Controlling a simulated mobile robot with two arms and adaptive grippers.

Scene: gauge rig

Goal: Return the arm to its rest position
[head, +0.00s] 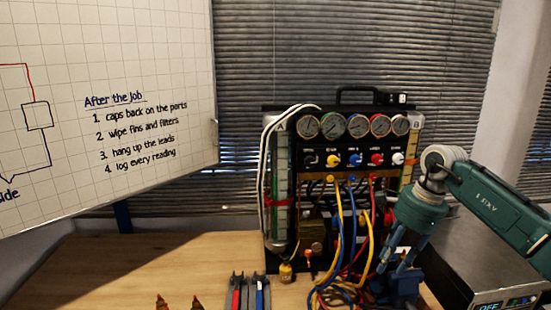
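My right arm (492,200) comes in from the right edge, teal with a grey joint, and bends down at its wrist (420,205). My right gripper (397,262) points down in front of the right side of the gauge rig (270,215), close to the hoses and a dark blue block (402,287). Its fingertips blend into this dark clutter, so I cannot tell how far apart they are or whether they touch anything. My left gripper is not in view.
The rig has a row of gauges (358,126), coloured knobs and yellow, blue and red hoses (338,230) hanging to the wooden bench (140,265). A grey device with a display (505,305) stands at right. A whiteboard (110,60) hangs at left. The bench's left part is clear.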

